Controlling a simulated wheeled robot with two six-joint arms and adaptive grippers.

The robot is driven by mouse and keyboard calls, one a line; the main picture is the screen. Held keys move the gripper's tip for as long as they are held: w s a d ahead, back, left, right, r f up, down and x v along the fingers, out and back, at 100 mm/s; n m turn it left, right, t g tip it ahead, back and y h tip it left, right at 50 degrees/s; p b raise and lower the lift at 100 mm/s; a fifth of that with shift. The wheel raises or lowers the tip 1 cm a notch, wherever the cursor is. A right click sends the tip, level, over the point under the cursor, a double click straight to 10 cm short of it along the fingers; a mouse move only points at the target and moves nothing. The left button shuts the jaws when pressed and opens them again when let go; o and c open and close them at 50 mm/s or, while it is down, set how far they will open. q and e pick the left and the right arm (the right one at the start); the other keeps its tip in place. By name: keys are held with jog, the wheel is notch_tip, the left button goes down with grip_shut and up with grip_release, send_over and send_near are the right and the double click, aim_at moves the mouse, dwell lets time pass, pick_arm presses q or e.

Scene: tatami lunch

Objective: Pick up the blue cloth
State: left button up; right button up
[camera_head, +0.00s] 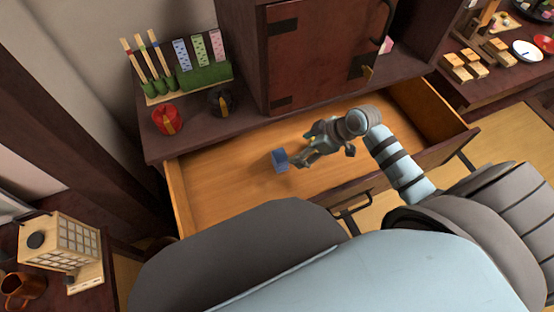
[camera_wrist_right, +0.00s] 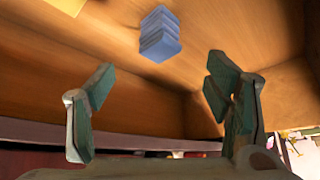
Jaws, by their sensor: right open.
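The blue cloth (camera_head: 280,160) is a small folded block lying in the open wooden drawer (camera_head: 215,180). It also shows in the right wrist view (camera_wrist_right: 160,34), beyond and between the two fingers. My right gripper (camera_head: 296,160) reaches into the drawer from the right, with its fingertips close to the right side of the cloth in the head view. In the right wrist view the gripper (camera_wrist_right: 155,95) has its fingers wide apart with nothing between them. I cannot tell whether a finger touches the cloth. My left gripper is not in view.
A dark cabinet (camera_head: 320,55) stands behind the drawer. A red pot (camera_head: 167,119), a black pot (camera_head: 221,100) and a green stand (camera_head: 205,76) sit on the ledge. A paper lantern (camera_head: 62,243) stands at lower left. The drawer floor around the cloth is mostly bare.

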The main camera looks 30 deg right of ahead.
aim_at(280, 159)
jog(key=b+x, duration=0.5)
jog(key=x, duration=0.8)
jog(key=shift+f, duration=0.45)
jog(key=shift+c, duration=0.3)
